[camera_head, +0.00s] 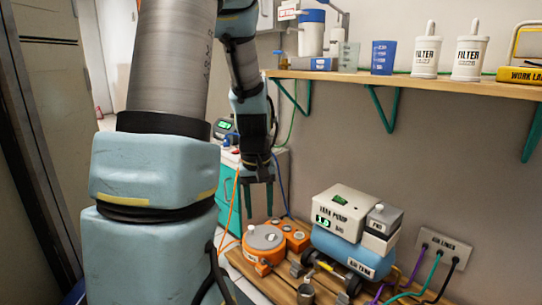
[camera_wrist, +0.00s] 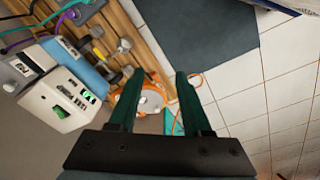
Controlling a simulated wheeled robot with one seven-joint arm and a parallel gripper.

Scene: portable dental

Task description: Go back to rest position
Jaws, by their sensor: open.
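My gripper (camera_head: 257,190) hangs from my arm in the middle of the head view, pointing down. It is above and to the left of the wooden bench top. In the wrist view my gripper (camera_wrist: 155,95) shows two dark green fingers spread apart, with nothing held between them. An orange round device (camera_head: 264,242) sits on the bench below and near the gripper. It also shows past the fingertips in the wrist view (camera_wrist: 152,99). My own arm links cover the left middle of the head view.
A wooden bench (camera_head: 272,287) carries a blue tank (camera_head: 340,254) with a white pump box (camera_head: 343,210). A wall shelf (camera_head: 440,82) holds filter bottles (camera_head: 427,52) and a blue cup (camera_head: 383,57). A teal cabinet (camera_head: 226,198) stands behind the gripper. Tiled floor (camera_wrist: 262,90) is open beside the bench.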

